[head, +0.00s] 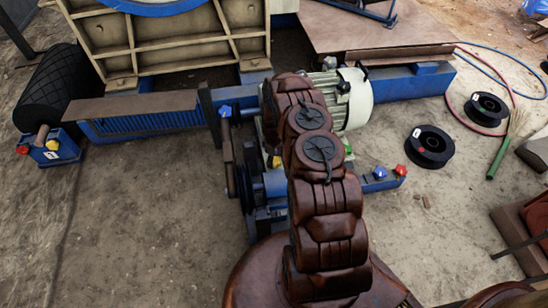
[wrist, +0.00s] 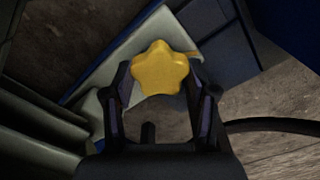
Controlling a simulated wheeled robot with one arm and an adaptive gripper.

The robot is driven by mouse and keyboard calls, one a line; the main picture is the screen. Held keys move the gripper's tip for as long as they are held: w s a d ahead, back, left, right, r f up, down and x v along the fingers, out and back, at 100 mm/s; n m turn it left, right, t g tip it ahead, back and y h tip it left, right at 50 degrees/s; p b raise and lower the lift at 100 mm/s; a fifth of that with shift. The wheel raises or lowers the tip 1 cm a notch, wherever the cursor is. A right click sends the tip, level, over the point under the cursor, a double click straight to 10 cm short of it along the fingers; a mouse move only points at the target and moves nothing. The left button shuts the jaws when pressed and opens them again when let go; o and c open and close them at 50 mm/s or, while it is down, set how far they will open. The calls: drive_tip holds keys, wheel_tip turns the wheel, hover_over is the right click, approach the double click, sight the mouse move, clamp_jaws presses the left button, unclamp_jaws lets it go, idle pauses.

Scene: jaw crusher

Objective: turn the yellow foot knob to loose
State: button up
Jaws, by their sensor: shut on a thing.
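The yellow foot knob (wrist: 160,69) is a star-shaped, lobed knob, seen nearly face-on in the wrist view at the top of a pale plate. My gripper (wrist: 161,80) has one finger on each side of it and is shut on it. The knob's shaft and any loose or tight marking are hidden. In the head view a small yellow knob (head: 277,161) shows low beside the cream motor, just left of my arm. My gripper is hidden behind my arm there.
The finned motor (head: 352,98) stands on the blue frame (head: 410,86). A green knob (head: 347,150), a blue knob (head: 380,173) and a red knob (head: 400,170) sit to the right. Another yellow knob (head: 52,145) is at far left. A dark cable (wrist: 270,125) crosses right of my gripper.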

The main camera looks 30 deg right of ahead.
drive_tip(key=shift+n+p, duration=0.95)
drive_tip(key=shift+n, duration=0.55)
drive_tip(key=o, duration=1.1)
drive_tip(key=shift+o, duration=0.2)
wheel_tip(320, 180, up, 12)
